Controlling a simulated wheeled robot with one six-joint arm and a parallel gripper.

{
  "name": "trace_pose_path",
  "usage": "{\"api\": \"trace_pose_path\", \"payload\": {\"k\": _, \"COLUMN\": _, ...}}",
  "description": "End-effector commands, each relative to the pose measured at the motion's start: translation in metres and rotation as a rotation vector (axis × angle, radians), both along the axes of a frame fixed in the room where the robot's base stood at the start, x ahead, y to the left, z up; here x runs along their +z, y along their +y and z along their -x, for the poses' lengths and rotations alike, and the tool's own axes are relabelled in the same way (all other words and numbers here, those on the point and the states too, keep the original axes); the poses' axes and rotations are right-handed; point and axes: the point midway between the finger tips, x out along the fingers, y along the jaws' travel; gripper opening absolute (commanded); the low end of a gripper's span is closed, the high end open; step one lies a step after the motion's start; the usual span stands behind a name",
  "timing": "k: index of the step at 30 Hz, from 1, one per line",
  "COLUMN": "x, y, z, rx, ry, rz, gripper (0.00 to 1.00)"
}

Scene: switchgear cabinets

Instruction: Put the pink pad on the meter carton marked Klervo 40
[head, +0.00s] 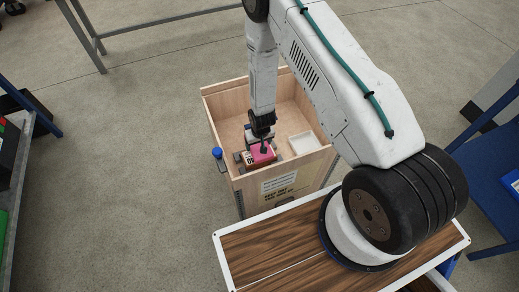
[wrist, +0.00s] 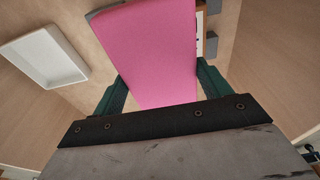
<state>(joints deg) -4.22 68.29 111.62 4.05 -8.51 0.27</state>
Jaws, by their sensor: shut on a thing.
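The pink pad (head: 263,153) is in my gripper (head: 263,146), low inside a wooden crate. In the wrist view the pad (wrist: 150,50) fills the space between the two green fingers (wrist: 160,84), which are shut on it. A small carton (head: 252,160) with a pale label shows just under and beside the pad in the head view. A brown and white edge (wrist: 201,28) shows behind the pad in the wrist view. Its marking cannot be read, and the pad hides most of it. I cannot tell whether the pad touches it.
The wooden crate (head: 226,92) has walls around my gripper. A white tray (head: 305,142) lies in it to the right, and it also shows in the wrist view (wrist: 45,52). Grey blocks (wrist: 211,46) stand by the carton. A blue knob (head: 217,152) is at the crate's left side.

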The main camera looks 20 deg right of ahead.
Motion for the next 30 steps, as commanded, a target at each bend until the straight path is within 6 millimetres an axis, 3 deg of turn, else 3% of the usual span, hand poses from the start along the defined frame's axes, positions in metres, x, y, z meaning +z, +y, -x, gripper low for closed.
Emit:
{"api": "trace_pose_path", "payload": {"k": 10, "x": -0.041, "y": 0.0, "z": 0.001, "rx": 0.0, "ry": 0.001, "rz": 0.0, "gripper": 0.51}}
{"api": "trace_pose_path", "payload": {"k": 21, "x": -0.046, "y": 0.0, "z": 0.0, "rx": 0.0, "ry": 0.0, "rz": 0.0, "gripper": 0.51}}
{"api": "trace_pose_path", "payload": {"k": 22, "x": -0.045, "y": 0.0, "z": 0.0, "rx": 0.0, "ry": 0.0, "rz": 0.0, "gripper": 0.82}}
{"api": "trace_pose_path", "payload": {"k": 24, "x": -0.045, "y": 0.0, "z": 0.0, "rx": 0.0, "ry": 0.0, "rz": 0.0, "gripper": 0.98}}
{"api": "trace_pose_path", "payload": {"k": 30, "x": -0.045, "y": 0.0, "z": 0.0, "rx": 0.0, "ry": 0.0, "rz": 0.0, "gripper": 0.98}}
